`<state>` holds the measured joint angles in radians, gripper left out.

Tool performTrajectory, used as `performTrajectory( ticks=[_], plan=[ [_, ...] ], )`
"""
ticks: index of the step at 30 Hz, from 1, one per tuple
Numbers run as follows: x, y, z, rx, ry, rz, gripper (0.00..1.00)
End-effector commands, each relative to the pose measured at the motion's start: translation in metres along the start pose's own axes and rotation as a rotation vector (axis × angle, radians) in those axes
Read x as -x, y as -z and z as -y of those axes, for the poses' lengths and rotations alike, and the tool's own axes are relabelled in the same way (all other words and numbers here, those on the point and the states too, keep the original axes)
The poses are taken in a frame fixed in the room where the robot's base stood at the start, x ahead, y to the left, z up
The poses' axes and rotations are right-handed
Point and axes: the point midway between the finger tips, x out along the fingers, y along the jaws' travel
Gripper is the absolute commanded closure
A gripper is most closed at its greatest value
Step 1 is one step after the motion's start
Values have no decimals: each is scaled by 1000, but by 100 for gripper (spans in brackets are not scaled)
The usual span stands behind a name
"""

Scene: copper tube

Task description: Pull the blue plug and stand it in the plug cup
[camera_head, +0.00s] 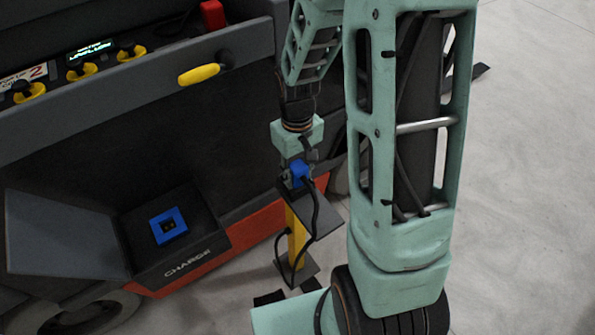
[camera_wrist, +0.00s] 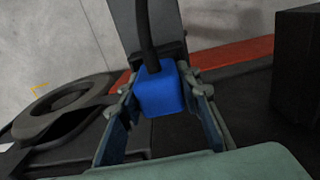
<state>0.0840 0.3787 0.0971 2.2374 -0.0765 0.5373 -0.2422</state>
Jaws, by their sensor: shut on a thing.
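The blue plug (camera_head: 301,174) is held in my gripper (camera_head: 297,164), above the stand with the yellow post (camera_head: 296,238). Its black cable hangs down and loops beside the post. In the wrist view the blue plug (camera_wrist: 160,94) sits between the two fingers of my gripper (camera_wrist: 165,88), with the cable leaving its far side. The blue-rimmed charge socket (camera_head: 168,226) is empty, apart from the plug.
The dark cart body with an open grey flap (camera_head: 62,236) fills the left. Its red lower strip (camera_head: 205,252) runs behind the stand. A yellow handle (camera_head: 199,75) sticks out above. The pale floor (camera_head: 525,180) at right is mostly clear.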

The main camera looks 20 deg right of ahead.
Motion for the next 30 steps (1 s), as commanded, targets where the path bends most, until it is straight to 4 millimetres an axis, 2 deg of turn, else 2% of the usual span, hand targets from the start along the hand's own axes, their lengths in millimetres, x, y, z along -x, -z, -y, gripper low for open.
performTrajectory(
  ticks=[15,16,21,27,30],
  plan=[
    [-11,0,0,1,-1,-1,100],
    [-10,0,0,1,-1,-1,66],
    [-10,0,0,1,-1,-1,48],
    [-10,0,0,0,0,0,47],
    [-10,0,0,0,0,0,36]
  ],
)
